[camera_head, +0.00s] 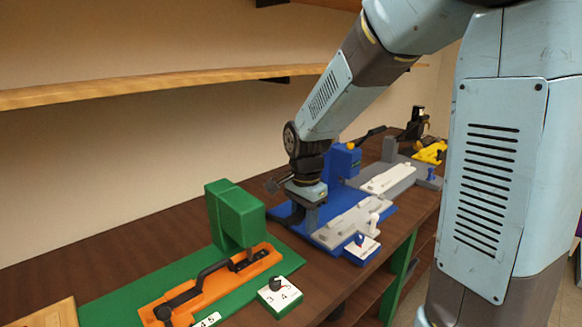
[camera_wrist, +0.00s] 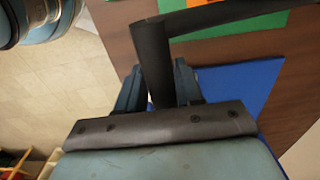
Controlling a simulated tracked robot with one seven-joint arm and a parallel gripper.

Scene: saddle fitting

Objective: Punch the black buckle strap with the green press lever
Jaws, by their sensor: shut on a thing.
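The green press (camera_head: 236,214) stands at the left on a green base (camera_head: 118,303). I cannot tell whether this handle is the press lever.
A blue press (camera_head: 345,161) on a blue base (camera_head: 392,216) stands right of my gripper, with a white fixture (camera_head: 345,225) before it. A grey station (camera_head: 408,174) is farther back. A white block with a dial (camera_head: 280,296) sits by the front edge. A shelf (camera_head: 150,88) runs along the wall.

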